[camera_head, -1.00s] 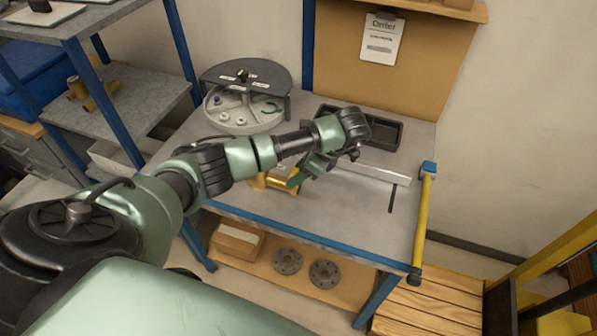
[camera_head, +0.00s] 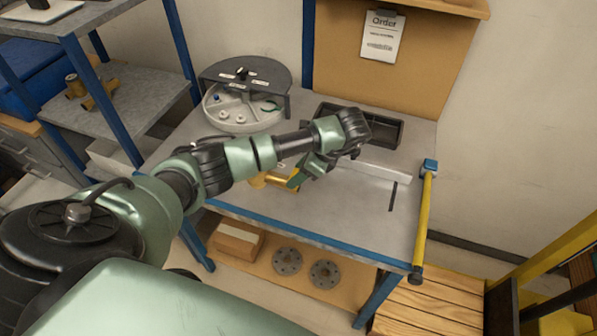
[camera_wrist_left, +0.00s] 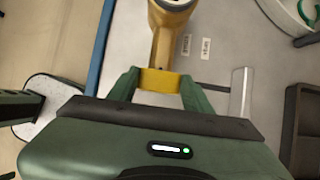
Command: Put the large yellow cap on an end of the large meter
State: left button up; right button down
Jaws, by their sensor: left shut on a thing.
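The large meter (camera_wrist_left: 172,38) is a brass-coloured body lying on the bench. It also shows in the head view (camera_head: 262,181), partly behind my left arm. The large yellow cap (camera_wrist_left: 160,81) is a bright yellow band between the fingers of my left gripper (camera_wrist_left: 161,88). It lines up with the near end of the meter and appears to touch it; how far it is seated I cannot tell. In the head view my left gripper (camera_head: 301,175) is low over the bench at the meter's right end. My right gripper is not in view.
A round divided tray (camera_head: 240,118) with small parts stands at the back left of the bench. A dark open bin (camera_head: 385,133) is behind my gripper. A pale bar (camera_head: 378,172) lies to the right. The bench's front right is mostly clear.

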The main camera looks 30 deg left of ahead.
pick_arm(q)
jog(key=shift+f, duration=0.25)
dwell(0.4)
jog(key=shift+f+b, duration=0.7)
jog(key=shift+b, duration=0.1)
jog(key=o, duration=1.4)
jog(key=o, duration=0.5)
jog(key=shift+r+p, duration=2.45)
jog(key=shift+r, duration=1.1)
